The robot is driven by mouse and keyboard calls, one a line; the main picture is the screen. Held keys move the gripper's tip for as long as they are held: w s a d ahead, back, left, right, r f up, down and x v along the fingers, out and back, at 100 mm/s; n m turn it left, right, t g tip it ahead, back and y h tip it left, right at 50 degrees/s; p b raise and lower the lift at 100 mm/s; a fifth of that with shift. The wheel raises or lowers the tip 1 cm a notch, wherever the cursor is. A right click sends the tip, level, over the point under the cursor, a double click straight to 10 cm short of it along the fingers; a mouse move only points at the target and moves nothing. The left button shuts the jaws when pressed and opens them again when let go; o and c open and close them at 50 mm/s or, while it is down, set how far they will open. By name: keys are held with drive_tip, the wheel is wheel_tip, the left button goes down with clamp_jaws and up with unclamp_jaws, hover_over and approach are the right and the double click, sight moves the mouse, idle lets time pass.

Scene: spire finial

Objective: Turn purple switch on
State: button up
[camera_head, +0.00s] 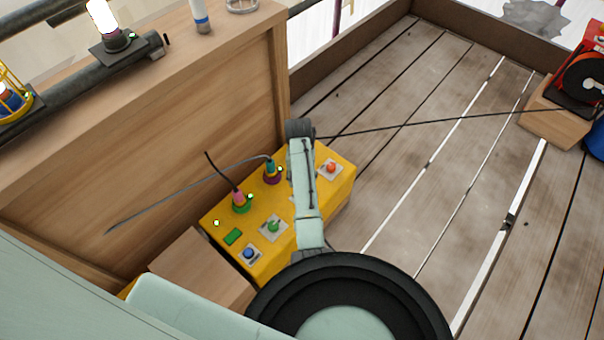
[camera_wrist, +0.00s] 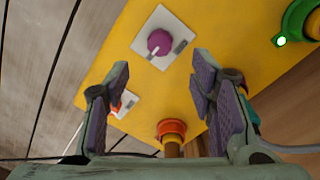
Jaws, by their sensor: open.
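The purple switch (camera_wrist: 160,42) is a round knob with a pale pointer on a square white plate, set on the yellow box (camera_wrist: 110,60). In the wrist view its pointer is toward the lower left, and a grey label lies to its right on the plate. My gripper (camera_wrist: 160,78) is open and empty, its two purple-padded fingers apart. The knob shows beyond the gap between the fingertips, with no visible contact. In the head view my arm covers the purple switch on the yellow box (camera_head: 230,255).
The box also carries a blue switch (camera_head: 250,253), a green switch (camera_head: 273,226) and a red-orange switch (camera_head: 331,168). Cabled plugs, pink (camera_head: 239,198) and teal (camera_head: 271,168), stand up near the wooden wall (camera_head: 200,90). Plank floor (camera_head: 430,170) lies clear to the right, crossed by a cable.

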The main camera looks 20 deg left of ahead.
drive_tip(key=shift+a+r, duration=0.1)
drive_tip(key=shift+r, duration=1.25)
